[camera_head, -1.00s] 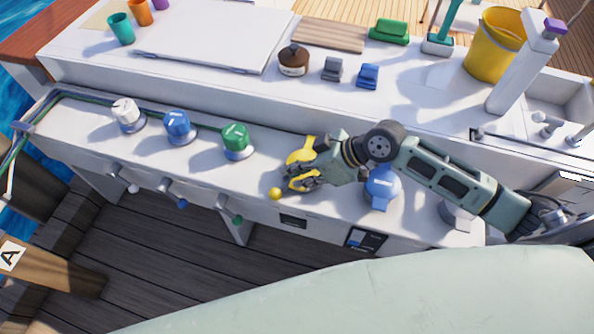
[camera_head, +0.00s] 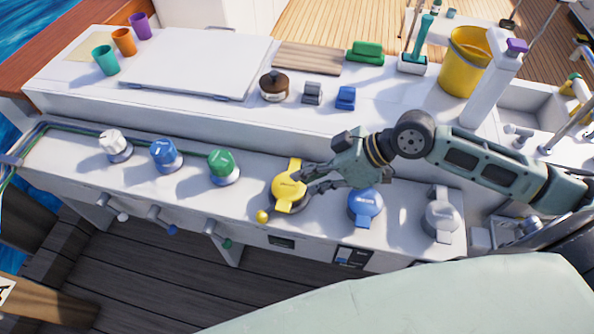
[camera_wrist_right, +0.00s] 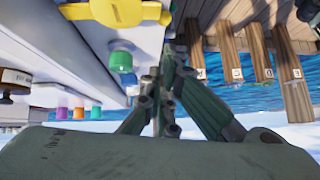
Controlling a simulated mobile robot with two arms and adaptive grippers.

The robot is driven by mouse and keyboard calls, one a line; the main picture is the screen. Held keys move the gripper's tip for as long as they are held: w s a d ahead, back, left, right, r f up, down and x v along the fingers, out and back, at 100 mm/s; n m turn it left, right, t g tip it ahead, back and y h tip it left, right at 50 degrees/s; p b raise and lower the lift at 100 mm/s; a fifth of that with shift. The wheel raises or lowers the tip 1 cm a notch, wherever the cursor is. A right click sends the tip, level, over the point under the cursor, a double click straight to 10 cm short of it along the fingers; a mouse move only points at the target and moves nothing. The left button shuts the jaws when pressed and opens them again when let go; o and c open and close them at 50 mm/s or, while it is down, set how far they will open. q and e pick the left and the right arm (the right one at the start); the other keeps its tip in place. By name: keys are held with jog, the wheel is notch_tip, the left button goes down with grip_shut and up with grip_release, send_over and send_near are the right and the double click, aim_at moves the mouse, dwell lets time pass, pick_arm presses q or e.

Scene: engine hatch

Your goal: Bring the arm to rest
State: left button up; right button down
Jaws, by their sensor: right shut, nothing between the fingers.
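My right gripper (camera_head: 312,180) is shut and empty. In the head view its fingertips are just right of the yellow valve handle (camera_head: 289,188), and I cannot tell whether they touch it. In the right wrist view the shut fingers (camera_wrist_right: 168,85) point up the picture, with yellow handle parts (camera_wrist_right: 122,10) at the top. My right arm (camera_head: 470,160) reaches in from the right over the panel. My left gripper is not in view.
White (camera_head: 114,143), blue (camera_head: 165,154) and green (camera_head: 222,165) knobs stand left along the ledge. A blue valve (camera_head: 366,205) and a grey valve (camera_head: 441,215) lie under and right of my arm. The upper counter holds a brown pot (camera_head: 273,86) and a yellow bucket (camera_head: 465,62).

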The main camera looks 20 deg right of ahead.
jog(key=shift+s+r, duration=0.1)
jog(key=s+a+f+m+h, duration=0.1)
jog(key=s+a+f+h, duration=0.1)
jog(key=s+a+f, duration=0.35)
jog(key=s+d+f+m+h, duration=0.55)
jog(key=s+d+m, duration=0.25)
jog(key=s, duration=0.2)
notch_tip(320, 180, down, 24)
jog(key=g, duration=0.2)
jog(key=s+d+f+n+g, duration=0.1)
jog(key=s+d+f, duration=0.2)
jog(key=s+f, duration=1.4)
jog(key=shift+s+f+h, duration=0.35)
jog(key=shift+s, duration=0.05)
jog(key=shift+d, duration=0.1)
